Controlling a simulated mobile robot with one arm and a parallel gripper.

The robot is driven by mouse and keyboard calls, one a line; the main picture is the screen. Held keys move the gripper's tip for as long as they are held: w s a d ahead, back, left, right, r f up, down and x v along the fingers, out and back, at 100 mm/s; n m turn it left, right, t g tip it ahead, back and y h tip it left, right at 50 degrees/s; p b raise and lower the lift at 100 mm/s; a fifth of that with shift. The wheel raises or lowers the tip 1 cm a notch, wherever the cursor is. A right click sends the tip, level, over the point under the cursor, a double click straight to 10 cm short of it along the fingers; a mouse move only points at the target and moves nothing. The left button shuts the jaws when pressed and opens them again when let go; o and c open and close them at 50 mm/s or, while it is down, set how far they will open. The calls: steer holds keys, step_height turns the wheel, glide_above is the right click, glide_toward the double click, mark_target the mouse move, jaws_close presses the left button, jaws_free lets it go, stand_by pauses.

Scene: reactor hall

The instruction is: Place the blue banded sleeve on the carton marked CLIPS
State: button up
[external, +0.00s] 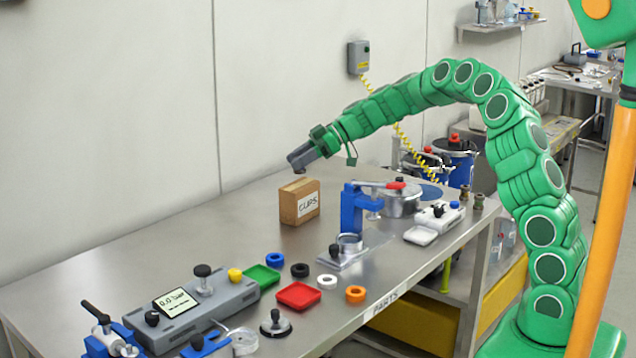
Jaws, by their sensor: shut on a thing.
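The cardboard carton (287,206) stands upright on the steel bench, with a white label on its front that reads CLIPS. My gripper (299,161) is just above the carton's top, pointing down and to the left. It is shut on a small dark piece (299,171) that shows only as a stub under the jaws. The piece is too small and too hidden to tell its band colour, or whether it touches the carton. Two small brownish sleeve-like pieces (477,201) stand at the bench's right edge; I cannot tell a blue band on them.
A blue press (352,208) stands right of the carton, with a metal pot (400,204) and a white scale (432,224) beyond. Red (299,296) and green (262,276) trays, several coloured rings and a grey instrument (190,309) lie nearer. The bench left of the carton is clear.

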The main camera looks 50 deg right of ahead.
steer(key=shift+w+f, duration=0.15)
steer(key=shift+f, duration=1.45)
steer(key=shift+f, duration=0.15)
steer(key=o, duration=1.1)
steer(key=shift+r, duration=0.2)
steer(key=v, duration=1.2)
steer(key=shift+f, duration=0.1)
